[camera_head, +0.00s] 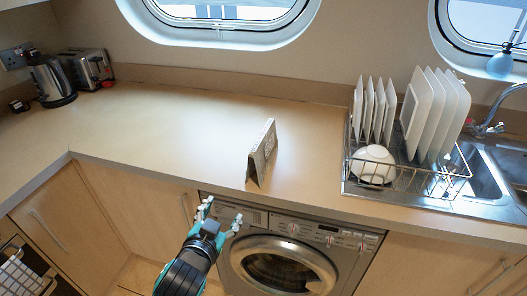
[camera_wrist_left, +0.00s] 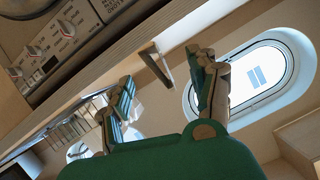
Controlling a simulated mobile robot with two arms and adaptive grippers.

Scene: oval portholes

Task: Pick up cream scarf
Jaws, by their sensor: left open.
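I see no thing that I can clearly tell is a cream scarf. A beige, tent-shaped folded thing (camera_head: 262,154) stands on the counter near its front edge, with lettering or a pattern along its upper side; I cannot tell whether it is cloth or card. My left gripper (camera_head: 221,213) is open and empty, in front of the counter edge and washing machine, to the left of and nearer than the folded thing. In the left wrist view, its spread fingers (camera_wrist_left: 165,80) have nothing between them. My right gripper is not in view.
The counter (camera_head: 150,140) is clear at left and middle. A kettle (camera_head: 52,82) and toaster (camera_head: 88,68) stand at back left. A dish rack with plates (camera_head: 422,110) and a bowl (camera_head: 373,164) is at right, beside the sink. A washing machine (camera_head: 280,262) is under the counter.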

